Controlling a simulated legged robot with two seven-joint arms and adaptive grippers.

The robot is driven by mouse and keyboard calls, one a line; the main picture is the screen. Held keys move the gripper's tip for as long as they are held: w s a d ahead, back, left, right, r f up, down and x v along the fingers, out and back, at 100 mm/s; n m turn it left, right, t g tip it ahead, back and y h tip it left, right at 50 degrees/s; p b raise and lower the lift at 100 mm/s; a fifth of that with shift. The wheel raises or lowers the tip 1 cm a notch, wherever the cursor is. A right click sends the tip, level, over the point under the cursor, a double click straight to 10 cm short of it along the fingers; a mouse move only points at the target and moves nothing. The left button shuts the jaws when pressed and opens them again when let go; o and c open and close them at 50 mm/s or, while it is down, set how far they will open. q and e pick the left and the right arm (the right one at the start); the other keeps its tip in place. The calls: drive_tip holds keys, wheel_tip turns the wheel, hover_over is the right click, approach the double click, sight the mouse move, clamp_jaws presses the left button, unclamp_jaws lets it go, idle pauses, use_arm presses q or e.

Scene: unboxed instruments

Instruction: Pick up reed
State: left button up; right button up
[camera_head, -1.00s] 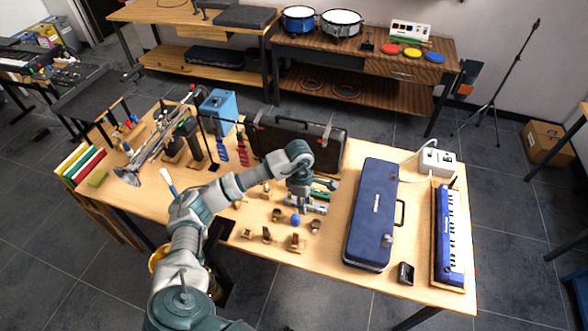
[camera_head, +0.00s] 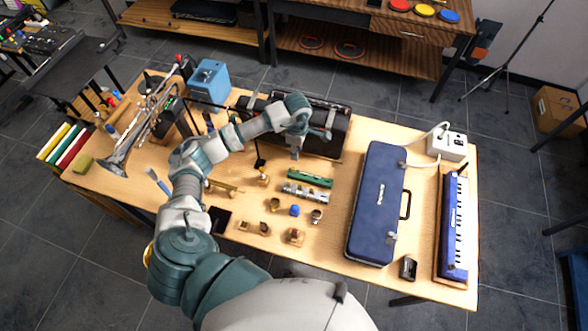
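My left gripper (camera_head: 296,151) hangs fingers down in front of the black case (camera_head: 325,143), above the back part of the wooden table (camera_head: 335,200). The fingers are small and seen from above, so I cannot tell whether they are open or shut, or whether they hold anything. Several small tan and brown pieces lie at the table's front middle, among them a small block (camera_head: 295,236) and a holder (camera_head: 265,229). No piece can be clearly told as the reed. My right gripper is out of view.
A green harmonica (camera_head: 309,178) and a silver one (camera_head: 305,191) lie in front of the gripper. A blue case (camera_head: 375,205) and a blue keyboard (camera_head: 456,225) stand at the right. A trumpet (camera_head: 140,125) is at the left. A blue cap (camera_head: 294,210) lies among the small pieces.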

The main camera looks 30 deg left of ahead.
use_arm(q)
hover_over(293, 167)
drive_tip(key=f, duration=0.7)
drive_tip(key=shift+w+d+p, duration=0.1)
drive_tip(key=shift+d+p, duration=0.25)
drive_tip(key=shift+a+f, duration=0.25)
drive_tip(key=shift+f, duration=0.1)
wheel_tip(293, 167, down, 4)
drive_tip(key=shift+a+f+p, duration=0.1)
drive_tip(key=shift+f+p, duration=0.05)
drive_tip(key=shift+p, duration=0.35)
drive_tip(key=shift+d+f, duration=0.25)
drive_tip(key=shift+f, duration=0.2)
drive_tip(key=shift+a, duration=0.2)
drive_tip(key=c, duration=0.6)
drive_tip(key=shift+a+f, duration=0.1)
drive_tip(key=shift+a, duration=0.1)
clamp_jaws()
drive_tip(key=shift+d, duration=0.15)
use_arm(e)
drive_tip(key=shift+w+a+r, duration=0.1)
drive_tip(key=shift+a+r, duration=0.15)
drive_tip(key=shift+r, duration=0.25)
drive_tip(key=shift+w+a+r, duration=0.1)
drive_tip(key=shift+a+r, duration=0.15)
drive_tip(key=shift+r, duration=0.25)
